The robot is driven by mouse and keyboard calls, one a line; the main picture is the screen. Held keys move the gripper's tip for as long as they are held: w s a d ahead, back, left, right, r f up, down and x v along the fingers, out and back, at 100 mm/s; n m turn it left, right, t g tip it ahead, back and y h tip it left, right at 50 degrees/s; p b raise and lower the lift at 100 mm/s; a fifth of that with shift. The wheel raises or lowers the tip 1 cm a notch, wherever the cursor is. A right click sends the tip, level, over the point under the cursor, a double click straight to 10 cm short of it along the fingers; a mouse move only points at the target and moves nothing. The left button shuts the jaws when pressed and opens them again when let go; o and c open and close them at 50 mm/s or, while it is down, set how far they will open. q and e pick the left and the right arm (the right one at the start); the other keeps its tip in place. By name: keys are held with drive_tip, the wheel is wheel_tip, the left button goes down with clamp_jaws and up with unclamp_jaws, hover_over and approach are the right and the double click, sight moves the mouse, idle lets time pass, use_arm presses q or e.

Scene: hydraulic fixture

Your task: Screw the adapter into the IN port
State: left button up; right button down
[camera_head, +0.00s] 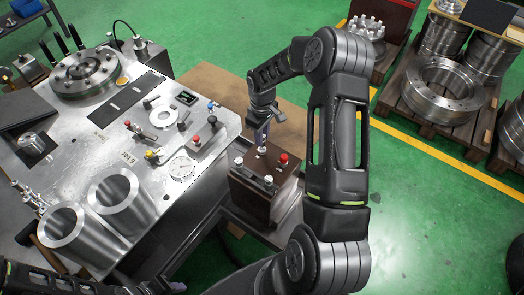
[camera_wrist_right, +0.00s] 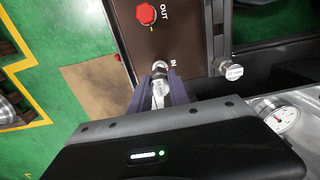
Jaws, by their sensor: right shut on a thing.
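The brown hydraulic block (camera_head: 250,192) stands beside the metal table. In the right wrist view its panel (camera_wrist_right: 180,30) carries the labels OUT and IN. My right gripper (camera_head: 262,137) reaches down over the block's top. In the right wrist view the right gripper (camera_wrist_right: 161,90) is shut on the silver adapter (camera_wrist_right: 158,92), held between its purple-grey fingers. The adapter points at the panel by the IN label. Whether it touches or is inside the IN port cannot be told, as the fingers cover much of it.
A red cap (camera_wrist_right: 145,14) is at OUT, and a silver fitting (camera_wrist_right: 229,70) sticks out at the panel's other side. The metal table (camera_head: 95,150) holds valves, a gauge (camera_head: 181,168) and large steel rings. Pallets with steel parts stand at the right.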

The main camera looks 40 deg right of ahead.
drive_tip(key=shift+f+b, duration=1.05)
drive_tip(key=shift+f, duration=0.2)
idle(1.2)
drive_tip(key=m+b, duration=0.1)
drive_tip(key=m, duration=0.1)
drive_tip(key=m+b, duration=0.2)
drive_tip(key=shift+f, duration=0.35)
drive_tip(key=shift+r+m+b, duration=0.1)
drive_tip(key=shift+m+b, duration=0.2)
drive_tip(key=shift+m, duration=0.9)
drive_tip(key=shift+r+m, duration=0.1)
drive_tip(key=shift+m, duration=1)
drive_tip(key=shift+r+m, duration=0.1)
drive_tip(key=shift+m, duration=0.7)
